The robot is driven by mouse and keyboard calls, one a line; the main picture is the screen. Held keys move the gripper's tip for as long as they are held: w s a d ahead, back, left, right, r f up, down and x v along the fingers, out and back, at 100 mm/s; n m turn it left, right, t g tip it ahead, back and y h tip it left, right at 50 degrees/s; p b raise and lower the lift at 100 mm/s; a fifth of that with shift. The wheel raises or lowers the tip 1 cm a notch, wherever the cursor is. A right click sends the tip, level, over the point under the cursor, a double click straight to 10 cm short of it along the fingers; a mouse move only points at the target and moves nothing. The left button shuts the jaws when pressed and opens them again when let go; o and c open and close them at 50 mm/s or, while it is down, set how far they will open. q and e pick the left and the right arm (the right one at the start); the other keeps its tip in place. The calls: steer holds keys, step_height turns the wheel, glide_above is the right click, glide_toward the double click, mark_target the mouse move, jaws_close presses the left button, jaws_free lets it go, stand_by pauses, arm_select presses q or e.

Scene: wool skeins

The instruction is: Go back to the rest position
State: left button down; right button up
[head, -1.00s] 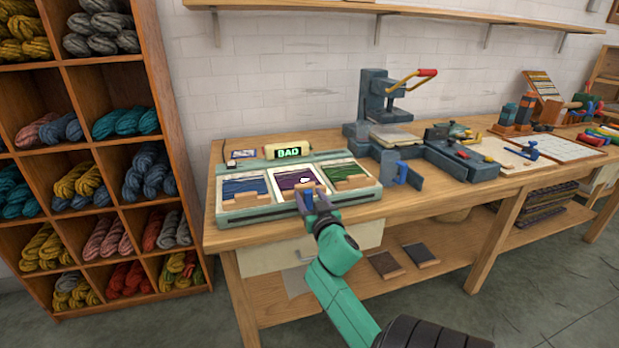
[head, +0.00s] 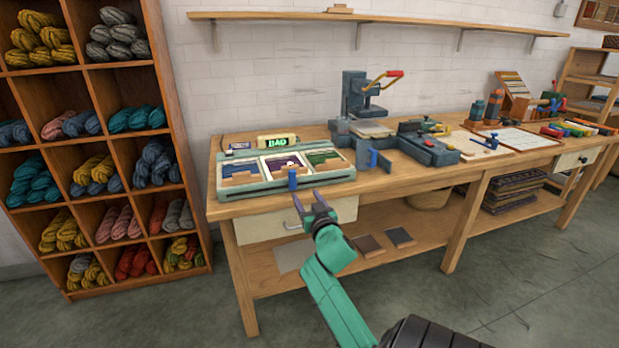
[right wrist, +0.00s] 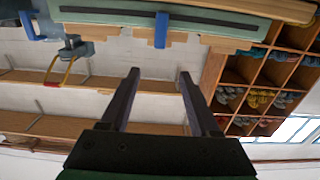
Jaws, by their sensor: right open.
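My right gripper (head: 309,200) is open and empty, a little in front of the workbench (head: 228,207) edge. In the right wrist view, its two dark fingers (right wrist: 160,73) stand apart with nothing between them. The grey-green tray (head: 262,188) on the bench holds blue, purple and green panels with wooden pieces in its compartments. A small blue upright piece (head: 292,179) stands at the tray's front, just beyond my fingertips; it also shows in the right wrist view (right wrist: 161,30), apart from the fingers. My left gripper is not in view.
A lit display (head: 280,140) reading "BAD" stands behind the tray. A lever press (head: 362,98) and other tools are to its right. A wooden cubby shelf (head: 182,120) with wool skeins stands at left. A drawer (head: 280,223) is under the bench top. The floor in front is clear.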

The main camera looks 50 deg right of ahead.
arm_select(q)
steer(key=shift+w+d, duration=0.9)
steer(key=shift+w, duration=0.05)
arm_select(e)
steer(key=shift+w+d+f, duration=0.2)
steer(key=shift+w, duration=0.05)
